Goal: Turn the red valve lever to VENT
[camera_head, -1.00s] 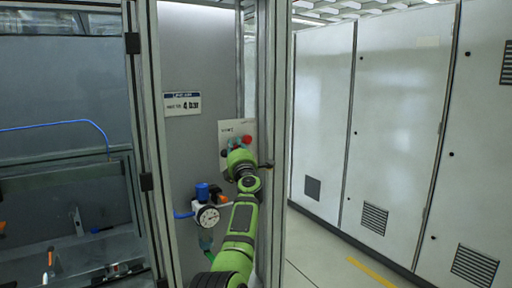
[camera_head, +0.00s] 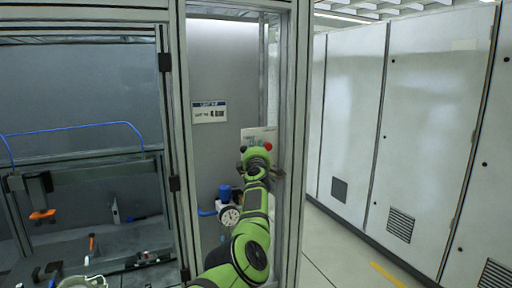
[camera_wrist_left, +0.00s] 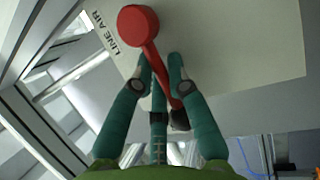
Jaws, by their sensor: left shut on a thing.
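The red valve lever (camera_wrist_left: 151,50) shows in the left wrist view, with a round red hub and a dark tip. It is mounted on a pale plate (camera_wrist_left: 235,45) marked LINE AIR; the plate also shows in the head view (camera_head: 259,132). My left gripper (camera_wrist_left: 160,64) has its teal fingers on either side of the lever's arm and is shut on it. In the head view my left gripper (camera_head: 256,160) is at the plate and hides most of the lever. No VENT mark is legible. My right gripper is not in view.
A pressure gauge (camera_head: 229,215) and a blue-topped fitting (camera_head: 225,191) sit below the plate, close to my left arm. A frame post (camera_head: 288,130) stands just right of it. White cabinets (camera_head: 420,120) line the right, with open floor before them.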

